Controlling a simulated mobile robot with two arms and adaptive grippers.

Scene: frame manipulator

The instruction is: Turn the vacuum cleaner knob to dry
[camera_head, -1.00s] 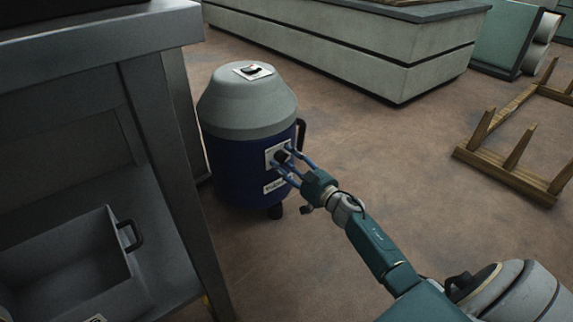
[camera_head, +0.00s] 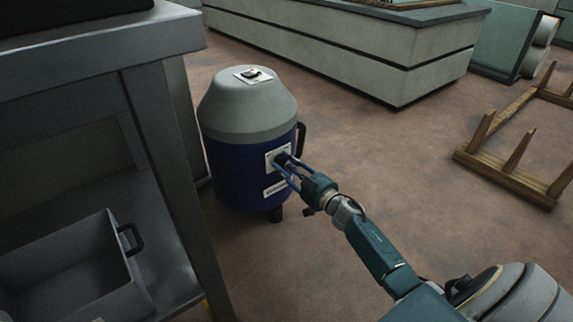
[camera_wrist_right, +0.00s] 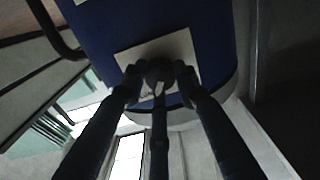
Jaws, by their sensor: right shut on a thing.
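The vacuum cleaner (camera_head: 250,140) has a blue drum and a grey domed lid, and stands upright on the floor beside the grey workbench. On its front is a white plate (camera_head: 270,161) with a dark round knob (camera_wrist_right: 160,72); the plate also shows in the right wrist view (camera_wrist_right: 185,48). My right gripper (camera_head: 285,162) reaches in from the lower right and is shut on the knob. In the right wrist view its fingers (camera_wrist_right: 158,80) close around the knob. The knob's setting and the plate's markings cannot be read. My left gripper is not in view.
The grey workbench (camera_head: 165,130) stands close on the left, with an open grey bin (camera_head: 70,265) on its lower shelf. A wooden frame (camera_head: 505,175) lies on the floor at right. A long pale counter (camera_head: 370,50) is behind. The floor between is clear.

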